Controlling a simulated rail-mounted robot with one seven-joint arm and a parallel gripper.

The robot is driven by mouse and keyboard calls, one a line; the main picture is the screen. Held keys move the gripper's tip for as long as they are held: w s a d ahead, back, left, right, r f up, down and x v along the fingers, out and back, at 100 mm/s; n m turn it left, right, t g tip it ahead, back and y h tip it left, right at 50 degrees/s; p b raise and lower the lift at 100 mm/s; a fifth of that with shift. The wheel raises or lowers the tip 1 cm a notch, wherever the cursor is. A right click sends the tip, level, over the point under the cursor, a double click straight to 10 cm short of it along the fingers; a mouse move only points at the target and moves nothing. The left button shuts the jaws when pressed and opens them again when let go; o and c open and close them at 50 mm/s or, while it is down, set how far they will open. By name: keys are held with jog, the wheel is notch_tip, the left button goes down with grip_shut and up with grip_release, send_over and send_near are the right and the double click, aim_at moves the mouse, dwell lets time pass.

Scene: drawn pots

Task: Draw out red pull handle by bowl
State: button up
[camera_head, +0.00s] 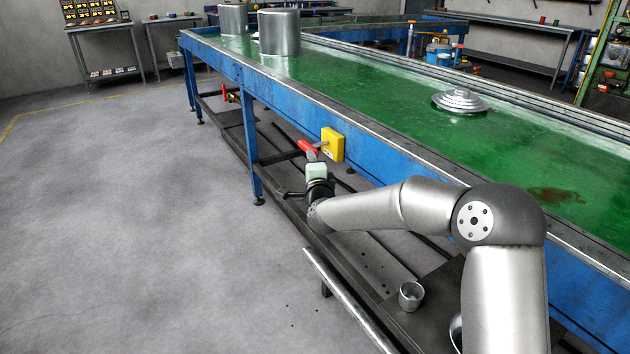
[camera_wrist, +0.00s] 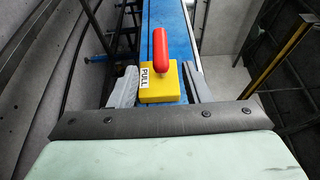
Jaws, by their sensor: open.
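A red pull handle (camera_head: 308,150) sticks out from a yellow box (camera_head: 333,145) on the blue side of the long bench. In the wrist view the red handle (camera_wrist: 160,48) rises above the yellow box (camera_wrist: 160,84), which has a white PULL label. My gripper (camera_head: 316,166) is just in front of the handle, partly overlapping it in the head view. In the wrist view my gripper (camera_wrist: 160,86) is open, one finger on each side of the yellow box and handle. I cannot tell whether either finger touches them.
A stepped silver metal piece (camera_head: 460,101), perhaps an upturned bowl, lies on the green benchtop (camera_head: 370,85). Large metal pots (camera_head: 279,32) stand at its far end. Another red handle (camera_head: 224,92) is farther along. A metal cup (camera_head: 411,296) sits low. The left floor is clear.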

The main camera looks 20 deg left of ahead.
jog(key=v, duration=0.7)
jog(key=s+d+r+n+g+h+p, duration=0.3)
jog(key=s+d+n+g+p, duration=0.3)
jog(key=d, duration=0.4)
jog(key=s+d+r+n+g+h+p, duration=0.25)
jog(key=s+d+r+n+p, duration=0.2)
jog(key=s+d+p, duration=0.55)
jog(key=s+d+r+n+g+h+p, duration=0.1)
jog(key=s+d+r+g+p, duration=0.1)
jog(key=s+d, duration=0.5)
jog(key=s+d+r+n+g+h+p, duration=0.1)
jog(key=s+d+g, duration=0.4)
jog(key=s, duration=0.8)
notch_tip(320, 180, up, 2)
jog(key=d+p, duration=0.1)
jog(key=d, duration=0.1)
jog(key=shift+s+d+n, duration=0.35)
jog(key=shift+s, duration=0.05)
